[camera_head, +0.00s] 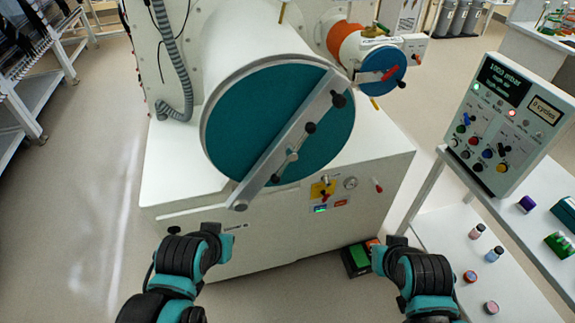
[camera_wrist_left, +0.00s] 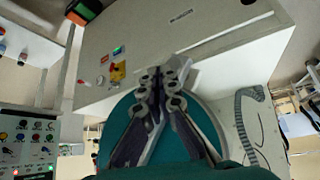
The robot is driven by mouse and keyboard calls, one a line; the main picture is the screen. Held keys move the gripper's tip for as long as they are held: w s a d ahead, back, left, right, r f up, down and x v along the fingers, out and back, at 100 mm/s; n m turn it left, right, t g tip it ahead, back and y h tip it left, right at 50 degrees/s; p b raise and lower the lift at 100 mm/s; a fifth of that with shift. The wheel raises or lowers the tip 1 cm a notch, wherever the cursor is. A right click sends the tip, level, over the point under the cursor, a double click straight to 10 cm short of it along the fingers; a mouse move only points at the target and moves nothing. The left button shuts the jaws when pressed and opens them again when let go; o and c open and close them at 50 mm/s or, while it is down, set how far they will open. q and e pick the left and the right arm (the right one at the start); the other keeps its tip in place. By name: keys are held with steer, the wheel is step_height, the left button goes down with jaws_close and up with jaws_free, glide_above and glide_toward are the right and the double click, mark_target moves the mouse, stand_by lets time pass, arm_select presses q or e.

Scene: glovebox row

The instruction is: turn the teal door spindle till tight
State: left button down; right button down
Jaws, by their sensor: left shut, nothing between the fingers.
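The large round teal door (camera_head: 250,110) closes the white cylinder in the head view, with a grey bar (camera_head: 262,172) slanting across its face. The spindle (camera_head: 292,155), with a small handle and dark knobs, sits near the middle of that bar. In the left wrist view the teal door (camera_wrist_left: 112,128) lies behind my left gripper (camera_wrist_left: 160,72), whose fingers are together and empty. The fingers hide the spindle there; contact cannot be judged. In the head view my left arm ends low, left of the door. My right arm ends low on the right, its fingers unclear.
A green-black box (camera_head: 358,260) lies on the floor beside the cabinet (camera_head: 385,150). Floor at left is clear.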

mark_target(293, 156)
arm_select(q)
steer(key=c, duration=1.9)
jaws_free()
steer(key=shift+c, duration=0.2)
steer(key=o, duration=0.4)
steer(key=shift+w+a, duration=0.1)
steer(key=shift+w, duration=0.2)
steer(key=shift+c, duration=0.2)
steer(key=w+d+r+m+t+y, duration=0.2)
steer(key=w+t+y, duration=0.2)
steer(key=w, duration=0.6)
steer(key=w+d+r+m+t+h+b, duration=0.1)
steer(key=w+d+r+t, duration=0.15)
steer(key=d, duration=0.45)
steer(key=w+d+r+m+t+h+b, duration=0.1)
steer(key=w+d+r+t, duration=0.1)
steer(key=d+r+t, duration=0.3)
steer(key=shift+g, duration=0.45)
steer(key=w, duration=0.2)
steer(key=w+f, duration=0.1)
steer(key=w, duration=0.1)
steer(key=w+b, duration=0.1)
steer(key=w, duration=0.2)
steer(key=shift+d+f, duration=0.1)
steer(key=shift+f, duration=0.2)
